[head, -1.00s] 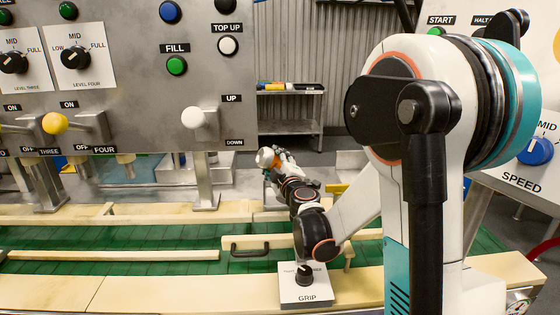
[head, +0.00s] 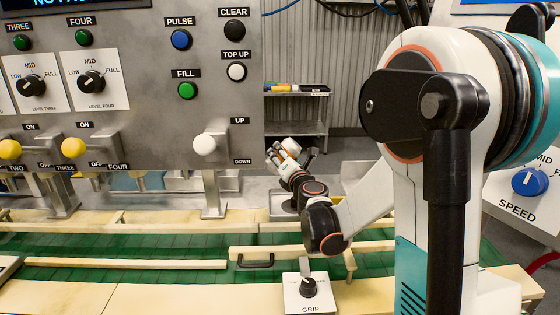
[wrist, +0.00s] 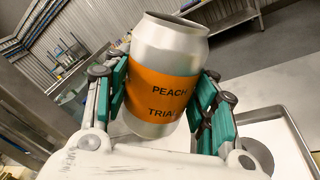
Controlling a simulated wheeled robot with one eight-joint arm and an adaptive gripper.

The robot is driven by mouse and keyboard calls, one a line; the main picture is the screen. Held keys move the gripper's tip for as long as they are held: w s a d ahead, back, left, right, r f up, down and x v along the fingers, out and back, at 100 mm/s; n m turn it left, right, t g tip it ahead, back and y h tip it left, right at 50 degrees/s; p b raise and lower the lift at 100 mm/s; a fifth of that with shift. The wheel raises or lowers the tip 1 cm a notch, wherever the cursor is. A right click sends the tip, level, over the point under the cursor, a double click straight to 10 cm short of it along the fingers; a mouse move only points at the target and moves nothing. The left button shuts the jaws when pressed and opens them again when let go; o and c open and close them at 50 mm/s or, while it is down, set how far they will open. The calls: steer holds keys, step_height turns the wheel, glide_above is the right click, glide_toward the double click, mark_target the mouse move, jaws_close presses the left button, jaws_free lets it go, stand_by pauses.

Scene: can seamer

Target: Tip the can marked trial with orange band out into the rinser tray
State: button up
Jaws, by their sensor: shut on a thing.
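The silver can (wrist: 168,45) has an orange band (wrist: 160,92) reading PEACH TRIAL. In the wrist view it is between the teal finger pads of my gripper (wrist: 163,97), which is shut on it. Its open rim points to the top of the picture, leaning a little right. What is inside cannot be seen. In the head view my gripper (head: 287,151) and the can are small, beyond the conveyor and right of the white lever. A metal tray with a raised rim (wrist: 287,113) lies below and right of the can in the wrist view, partly hidden by my gripper.
The control panel (head: 140,60) with its white lever (head: 205,145) stands left of my gripper. The green conveyor (head: 130,275) has pale guide rails. A GRIP knob box (head: 308,290) sits in front. A shelf cart (head: 297,110) stands behind.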

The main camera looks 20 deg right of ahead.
mark_target(298, 153)
steer(key=d+n, duration=0.1)
steer(key=n, duration=0.1)
steer(key=d+r+n, duration=0.1)
steer(key=n, duration=0.2)
steer(key=shift+s+d+r, duration=0.15)
steer(key=shift+s, duration=0.05)
steer(key=shift+s+d+r+n, duration=0.15)
steer(key=shift+d+n, duration=0.3)
steer(key=shift+n, duration=0.55)
steer(key=shift+d+r+n, duration=0.15)
steer(key=shift+d+n, duration=0.25)
steer(key=shift+n, duration=0.6)
